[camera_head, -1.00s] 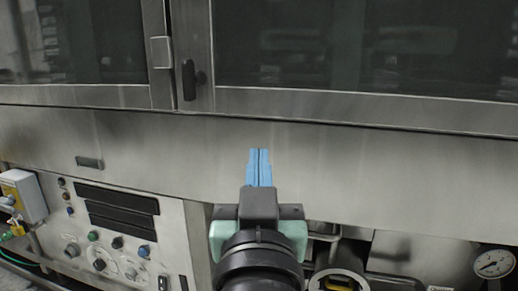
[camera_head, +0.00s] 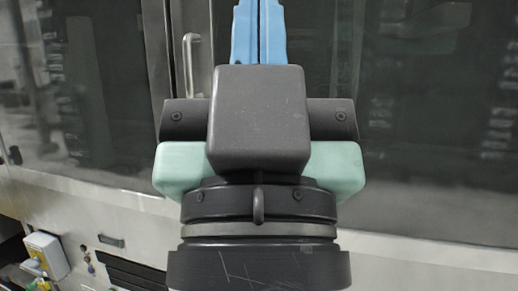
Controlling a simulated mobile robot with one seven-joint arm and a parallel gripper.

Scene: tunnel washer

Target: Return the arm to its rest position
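My gripper (camera_head: 259,10) is large in the middle of the head view, pointing up and away from me. Its two blue fingers lie side by side with only a thin dark line between them, and nothing shows between them. The fingertips reach the top edge of the picture, so their very ends may be cut off. The grey gripper body and mint-green wrist hide part of the washer behind. My gripper appears in front of the tunnel washer's glazed doors, with no visible contact.
The washer's steel front has dark glass doors (camera_head: 430,130) and a vertical metal handle (camera_head: 187,62). A dark latch (camera_head: 15,155) is at the left. Below left are a white and yellow box (camera_head: 45,255) and a control panel (camera_head: 90,262).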

